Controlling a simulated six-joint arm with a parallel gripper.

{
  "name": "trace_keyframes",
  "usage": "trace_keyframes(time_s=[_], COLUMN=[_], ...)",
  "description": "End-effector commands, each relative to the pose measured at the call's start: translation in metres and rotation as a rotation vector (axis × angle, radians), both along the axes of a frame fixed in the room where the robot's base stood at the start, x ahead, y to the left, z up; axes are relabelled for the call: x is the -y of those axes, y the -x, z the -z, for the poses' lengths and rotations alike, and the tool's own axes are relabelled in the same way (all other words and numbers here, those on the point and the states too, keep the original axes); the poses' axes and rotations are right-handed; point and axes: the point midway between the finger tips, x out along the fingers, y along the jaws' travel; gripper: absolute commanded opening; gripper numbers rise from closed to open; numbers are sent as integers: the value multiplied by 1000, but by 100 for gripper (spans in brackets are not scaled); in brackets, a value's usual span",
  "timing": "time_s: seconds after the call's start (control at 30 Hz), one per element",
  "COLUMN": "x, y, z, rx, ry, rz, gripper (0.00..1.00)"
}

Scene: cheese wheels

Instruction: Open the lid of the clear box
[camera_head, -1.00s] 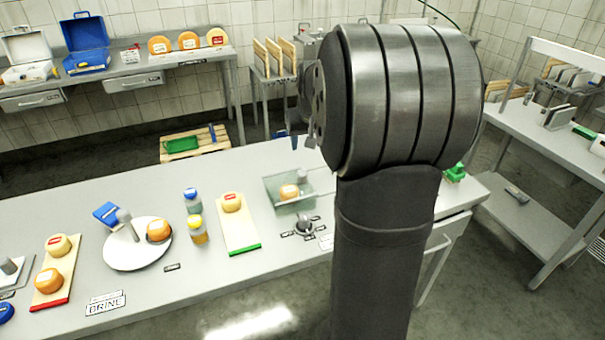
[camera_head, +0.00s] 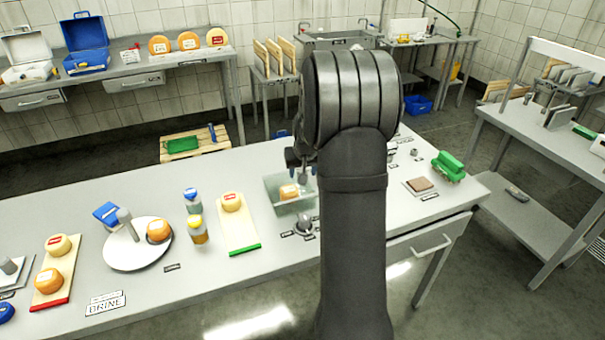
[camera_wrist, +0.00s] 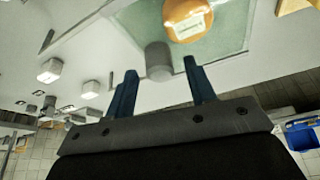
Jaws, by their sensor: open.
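The clear box (camera_head: 284,207) stands on the table, a see-through greenish box with an orange cheese wheel (camera_head: 289,191) inside. Its lid (camera_wrist: 225,42) appears as a clear pane in the wrist view, with the labelled cheese (camera_wrist: 188,18) showing through it. A grey cylindrical knob (camera_wrist: 158,58) stands on the lid.
A small grey object (camera_head: 304,224) with labels stands just in front of the box. A cutting board (camera_head: 238,222) with cheese, two jars (camera_head: 198,229) and a white plate (camera_head: 133,257) stand to the left. A green item (camera_head: 448,166) is to the right.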

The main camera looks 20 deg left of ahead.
Motion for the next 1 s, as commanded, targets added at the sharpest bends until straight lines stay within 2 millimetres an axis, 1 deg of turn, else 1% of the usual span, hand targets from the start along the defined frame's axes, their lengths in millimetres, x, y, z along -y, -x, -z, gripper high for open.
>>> trace_keyframes(time_s=[0.03,0.2,0.5,0.57,0.7,0.77,0.9,1.0], x=[-1,-4,-4,-4,-4,-4,-3,5], y=[-2,-5,-6,-6,-6,-6,-7,-15], z=[6,15,16,16,16,16,16,16], rx=[0,0,1,1,1,1,1,1], ry=[0,0,-1,-1,-1,-1,-1,1], rz=[0,0,0,0,0,0,0,3], gripper=[50,50,50,39,11,0,0,0])
